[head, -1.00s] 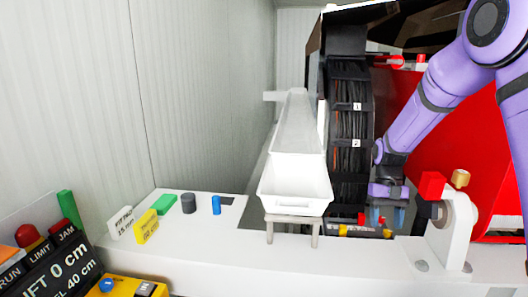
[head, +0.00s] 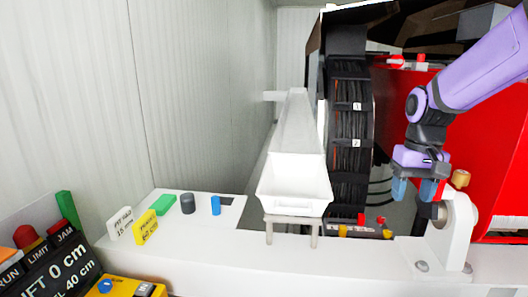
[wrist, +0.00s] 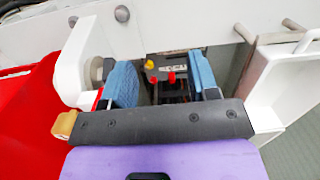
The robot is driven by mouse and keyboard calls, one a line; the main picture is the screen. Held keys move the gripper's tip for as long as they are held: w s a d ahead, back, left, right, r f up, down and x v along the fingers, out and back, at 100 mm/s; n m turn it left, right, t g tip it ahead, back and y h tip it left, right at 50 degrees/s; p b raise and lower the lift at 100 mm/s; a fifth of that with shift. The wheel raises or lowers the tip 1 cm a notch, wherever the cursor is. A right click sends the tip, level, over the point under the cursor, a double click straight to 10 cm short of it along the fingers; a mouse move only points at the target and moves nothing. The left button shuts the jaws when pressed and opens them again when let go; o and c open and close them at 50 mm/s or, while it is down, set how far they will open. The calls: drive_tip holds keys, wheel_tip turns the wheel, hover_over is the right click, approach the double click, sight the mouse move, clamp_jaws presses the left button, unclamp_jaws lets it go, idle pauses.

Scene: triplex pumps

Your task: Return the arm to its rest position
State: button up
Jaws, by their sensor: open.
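My arm (head: 480,72) is purple and reaches in from the upper right in the head view. My gripper (head: 415,190) hangs with its blue fingers pointing down, in front of the red panel and just left of the white bracket (head: 455,230). In the wrist view the two blue fingers (wrist: 163,85) stand apart with nothing between them. Beyond the gap, a dark unit with red and yellow parts (wrist: 165,78) lies lower down, apart from the fingers.
A white bin (head: 293,195) on a small stand is left of my gripper. A black cable bundle (head: 350,125) stands behind it. A red panel (head: 470,130) is behind. The white ledge (head: 370,270) is mostly clear in front.

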drive_tip(key=s+r+t, duration=0.3)
drive_tip(key=s, duration=0.6)
drive_tip(key=s+a+r+n+t, duration=0.1)
drive_tip(key=s+r, duration=0.3)
drive_tip(key=s, duration=0.6)
drive_tip(key=shift+s+r+t, duration=0.25)
drive_tip(key=shift+t, duration=0.65)
